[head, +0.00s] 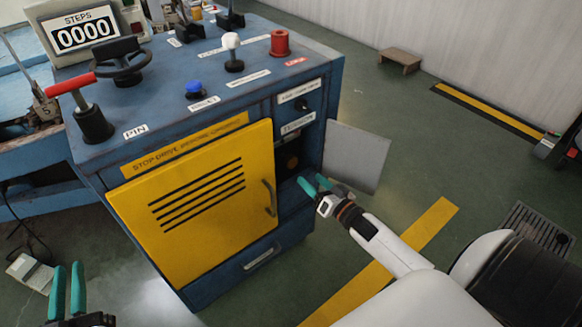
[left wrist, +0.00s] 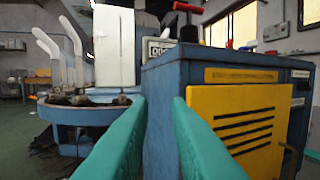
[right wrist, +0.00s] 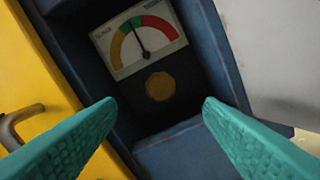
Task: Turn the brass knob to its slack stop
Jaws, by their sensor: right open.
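The brass knob (right wrist: 160,86) sits inside a recessed compartment of the blue cabinet, below a dial gauge (right wrist: 142,38), in the right wrist view. The gauge's needle stands in the green band, left of its middle. In the head view the knob (head: 292,162) is small and dark in the open compartment. My right gripper (head: 316,183) is open and empty in front of the compartment. Its teal fingers are to either side of the knob in the right wrist view (right wrist: 157,108), apart from it. My left gripper (head: 68,292) is open and empty, left of the cabinet, away from the knob.
A small grey door (head: 357,156) hangs open right of the compartment. A yellow panel with a handle (head: 269,198) lies to its left. The cabinet top (head: 165,107) carries a handwheel (head: 120,62), a red-handled pin and several buttons. The floor to the right is mostly clear.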

